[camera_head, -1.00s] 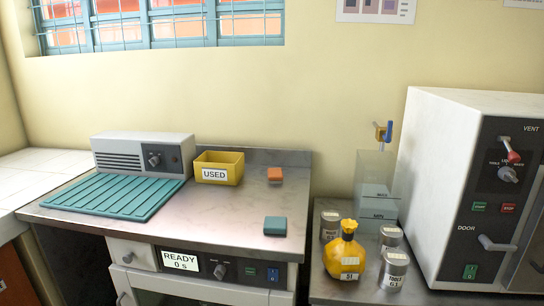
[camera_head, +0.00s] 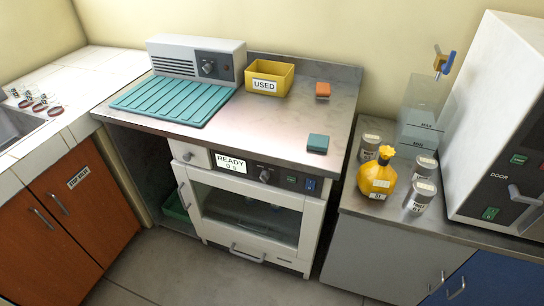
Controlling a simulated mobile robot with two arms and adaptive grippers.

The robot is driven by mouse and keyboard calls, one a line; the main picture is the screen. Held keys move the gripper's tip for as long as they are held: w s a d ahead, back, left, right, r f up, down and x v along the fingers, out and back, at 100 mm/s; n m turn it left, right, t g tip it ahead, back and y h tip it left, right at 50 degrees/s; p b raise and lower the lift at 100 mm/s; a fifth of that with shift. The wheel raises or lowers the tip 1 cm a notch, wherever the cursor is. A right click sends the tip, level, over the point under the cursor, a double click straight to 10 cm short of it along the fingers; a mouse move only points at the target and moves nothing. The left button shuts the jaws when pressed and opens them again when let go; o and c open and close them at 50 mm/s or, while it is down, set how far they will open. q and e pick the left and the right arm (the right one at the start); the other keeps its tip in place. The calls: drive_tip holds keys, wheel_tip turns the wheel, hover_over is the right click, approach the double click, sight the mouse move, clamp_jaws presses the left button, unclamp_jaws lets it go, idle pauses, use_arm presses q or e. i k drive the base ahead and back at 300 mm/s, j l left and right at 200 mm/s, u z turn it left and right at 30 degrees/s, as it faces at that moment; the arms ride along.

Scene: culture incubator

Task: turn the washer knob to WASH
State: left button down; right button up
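The washer (camera_head: 255,212) stands under the metal counter, with a white frame and a glass door that looks shut. Its control strip has a display (camera_head: 231,163) reading READY 0 s. The washer knob (camera_head: 265,176) is a small dark-and-grey dial right of the display; its markings are too small to read. A green button (camera_head: 291,180) and a blue switch (camera_head: 310,184) sit to its right. Neither of my grippers is in view.
On the counter are a grey device with a dial (camera_head: 207,68), a teal ribbed mat (camera_head: 170,100), a yellow USED bin (camera_head: 270,78), and orange (camera_head: 322,90) and teal (camera_head: 317,143) blocks. A yellow bottle (camera_head: 376,178) and cans stand right. The floor (camera_head: 180,265) before the washer is clear.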

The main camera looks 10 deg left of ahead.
sight(264, 175)
drive_tip(key=k+z, duration=0.15)
drive_tip(key=z, duration=0.25)
drive_tip(key=k+j+z, duration=0.1)
drive_tip(key=z, duration=0.25)
drive_tip(key=k+l, duration=0.05)
drive_tip(key=k, duration=0.05)
